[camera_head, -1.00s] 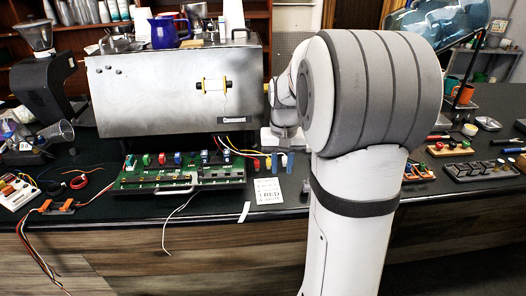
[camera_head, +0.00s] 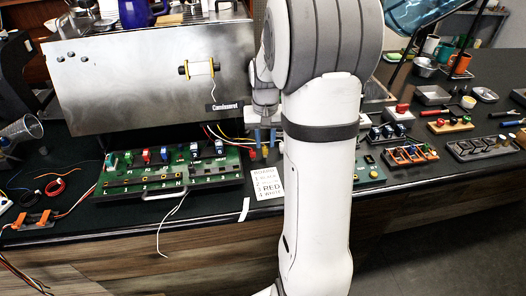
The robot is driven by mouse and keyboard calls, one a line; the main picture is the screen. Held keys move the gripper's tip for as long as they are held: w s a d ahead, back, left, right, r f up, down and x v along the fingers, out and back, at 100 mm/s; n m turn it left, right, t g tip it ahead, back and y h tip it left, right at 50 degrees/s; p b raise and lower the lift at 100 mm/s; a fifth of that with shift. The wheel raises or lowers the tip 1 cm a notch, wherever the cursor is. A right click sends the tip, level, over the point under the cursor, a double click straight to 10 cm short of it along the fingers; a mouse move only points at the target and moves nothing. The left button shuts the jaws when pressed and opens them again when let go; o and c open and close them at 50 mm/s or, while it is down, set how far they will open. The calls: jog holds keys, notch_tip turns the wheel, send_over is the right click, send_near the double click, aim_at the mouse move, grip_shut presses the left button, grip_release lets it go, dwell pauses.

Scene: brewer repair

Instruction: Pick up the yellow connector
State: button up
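The yellow connector (camera_head: 265,151) is small and sits at the end of the wires at the right end of the green circuit board, just right of a red connector (camera_head: 253,153). The fingers look apart and empty. I cannot tell the exact depth between the fingertips and the connector. My arm hides the area to the right of it.
The green board (camera_head: 170,172) with several coloured plugs lies before the steel brewer (camera_head: 140,85). A printed card (camera_head: 267,184) lies near the counter's front edge. Racks of small parts (camera_head: 410,155) and trays stand at the right. Loose wires lie at the left.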

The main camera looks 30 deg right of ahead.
aim_at(265, 152)
jog(key=shift+f, duration=1.4)
jog(key=shift+c, duration=0.4)
grip_shut()
